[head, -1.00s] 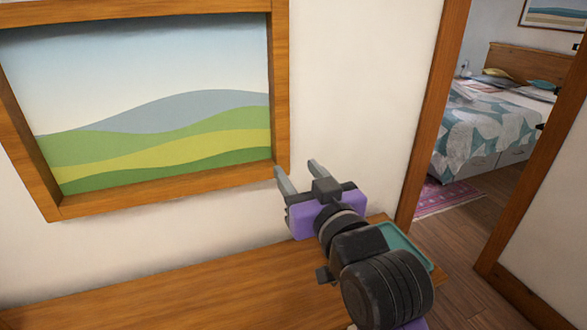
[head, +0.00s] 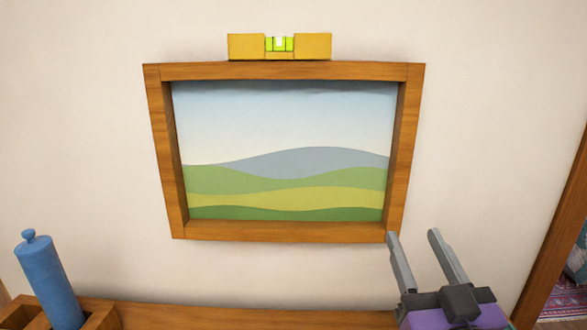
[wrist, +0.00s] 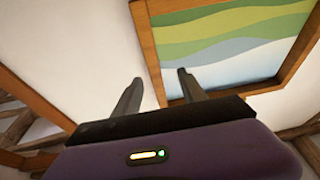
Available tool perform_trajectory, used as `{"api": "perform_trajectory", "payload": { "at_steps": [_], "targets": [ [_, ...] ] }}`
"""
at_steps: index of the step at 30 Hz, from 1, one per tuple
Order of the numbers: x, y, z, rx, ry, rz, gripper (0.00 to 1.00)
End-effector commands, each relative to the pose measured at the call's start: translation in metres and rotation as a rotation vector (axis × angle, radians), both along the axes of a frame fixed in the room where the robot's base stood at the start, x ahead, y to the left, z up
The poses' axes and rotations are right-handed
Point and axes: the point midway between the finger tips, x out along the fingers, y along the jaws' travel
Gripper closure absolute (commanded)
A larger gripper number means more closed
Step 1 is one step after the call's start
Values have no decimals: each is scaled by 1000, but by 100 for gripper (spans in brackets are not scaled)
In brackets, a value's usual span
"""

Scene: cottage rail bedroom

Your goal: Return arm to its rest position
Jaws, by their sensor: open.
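My gripper (head: 415,245) is at the lower right of the head view, with its two grey fingers apart and nothing between them. Its fingertips are near the lower right corner of a wooden picture frame (head: 290,231) on the wall; I cannot tell how close they are in depth. In the wrist view my gripper (wrist: 155,90) also shows open and empty, with the picture frame (wrist: 148,45) beyond the fingers at the upper right. Most of my arm is out of the head view.
A yellow spirit level (head: 245,47) rests on the frame's top edge. A wooden shelf (head: 250,318) runs below the picture. A blue cylinder with a knob (head: 50,285) stands in a wooden holder (head: 103,318) at the left. A doorway edge (head: 560,230) is at the right.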

Motion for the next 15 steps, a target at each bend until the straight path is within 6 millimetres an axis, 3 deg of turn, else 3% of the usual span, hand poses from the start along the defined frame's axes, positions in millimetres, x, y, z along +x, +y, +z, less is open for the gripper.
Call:
{"api": "perform_trajectory", "payload": {
  "at_steps": [8,15],
  "targets": [
    [-60,1,-67,-52,1,35,51],
    [-127,-3,-124,-63,55,59,51]
  ]
}}
